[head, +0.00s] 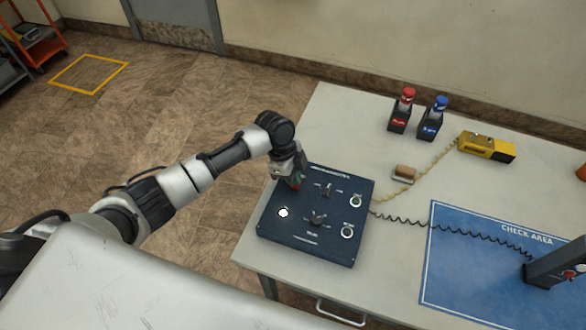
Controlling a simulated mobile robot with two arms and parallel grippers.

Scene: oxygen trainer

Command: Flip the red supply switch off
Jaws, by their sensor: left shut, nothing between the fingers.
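The dark blue trainer panel (333,246) lies on the white table near its left edge. My left gripper (295,184) is shut with nothing in it, over the panel's upper left corner. A small bit of red shows right at its fingertips, seemingly the red supply switch (294,187); the gripper mostly covers it. I cannot tell whether they touch or which way the switch is set. The panel also carries a small toggle (327,191), a black knob (318,219), a white round lamp (283,212) and two white-ringed buttons. My right gripper is out of view.
A red-capped bottle (403,102) and a blue-capped bottle (435,111) stand in black holders at the back. A yellow device (487,146) has a coiled cord. A tan block (404,174) lies nearby. A blue check-area mat (470,240) covers the right side.

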